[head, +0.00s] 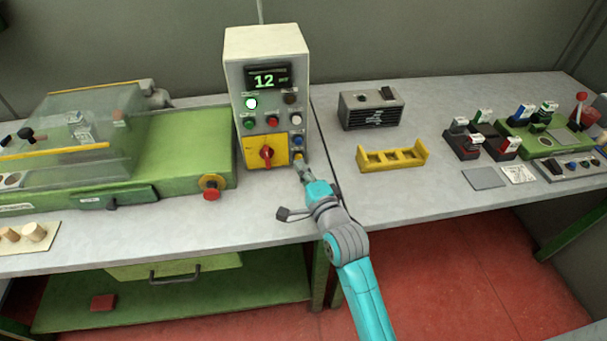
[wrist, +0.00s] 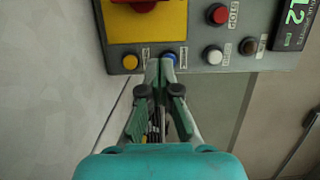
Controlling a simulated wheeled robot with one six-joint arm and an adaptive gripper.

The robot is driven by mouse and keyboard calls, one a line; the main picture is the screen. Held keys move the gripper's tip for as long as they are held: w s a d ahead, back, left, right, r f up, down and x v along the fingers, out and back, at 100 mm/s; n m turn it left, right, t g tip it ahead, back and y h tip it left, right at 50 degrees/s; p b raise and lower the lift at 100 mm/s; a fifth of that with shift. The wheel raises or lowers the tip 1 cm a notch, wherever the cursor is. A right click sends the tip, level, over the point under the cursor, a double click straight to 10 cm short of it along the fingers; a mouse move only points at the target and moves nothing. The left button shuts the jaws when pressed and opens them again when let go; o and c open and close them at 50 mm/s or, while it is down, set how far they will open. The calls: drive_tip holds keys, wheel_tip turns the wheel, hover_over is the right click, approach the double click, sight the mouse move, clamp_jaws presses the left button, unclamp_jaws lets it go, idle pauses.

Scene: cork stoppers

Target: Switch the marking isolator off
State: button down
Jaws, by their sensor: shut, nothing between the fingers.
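The control box (head: 266,52) stands upright on the bench. A red rotary knob on a yellow plate (head: 250,147), which looks like the isolator, sits low on its front; its handle looks roughly vertical in the head view. In the wrist view the yellow plate (wrist: 168,22) is at the top, with only part of the red knob showing. My gripper (head: 301,166) is shut and empty, at the box's lower right corner, to the right of the knob. In the wrist view its fingertips (wrist: 160,66) overlap the edge of a blue button (wrist: 169,56); I cannot tell whether they touch.
Green, red and white buttons and a lit display reading 12 (head: 265,79) are above the knob. A green machine (head: 190,145) with a red stop button (head: 211,194) is left. A yellow rack (head: 392,162) and dark grey box (head: 371,112) are right. Bench between is clear.

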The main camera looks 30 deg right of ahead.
sight(267, 157)
drive_tip(key=w, duration=0.6)
drive_tip(key=shift+d+r, duration=0.1)
drive_tip(key=shift+d, duration=0.1)
drive_tip(key=shift+w+a, duration=0.2)
drive_tip(key=shift+a, duration=1.05)
drive_tip(key=shift+w+a, duration=0.25)
drive_tip(key=shift+a, duration=0.4)
